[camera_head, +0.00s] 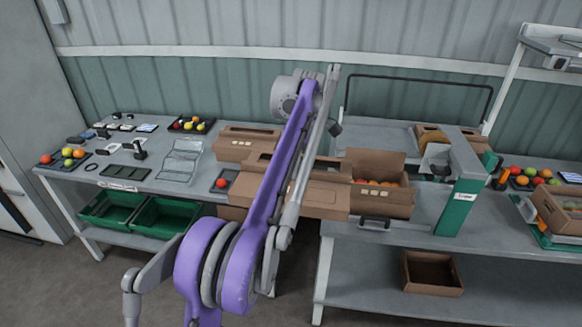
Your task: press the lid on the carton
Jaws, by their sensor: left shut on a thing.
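A carton (384,202) with red and orange tomatoes (375,183) inside stands at the middle of the bench. Its brown lid (374,162) is raised at the back, tilted up, not lying flat on the rim. A larger brown carton (320,200) stands to its left, partly hidden behind my left arm. My left arm (268,185) crosses the middle of the camera_head view, its upper end high in front of the wall. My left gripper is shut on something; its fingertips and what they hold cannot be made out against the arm. My right gripper is out of view.
A green-fronted post (460,207) stands right of the carton. Another closed carton (235,150) is behind on the left. Loose tomatoes in trays lie at the far left and right (520,180). Green bins (160,222) and an empty box (432,290) are on lower shelves.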

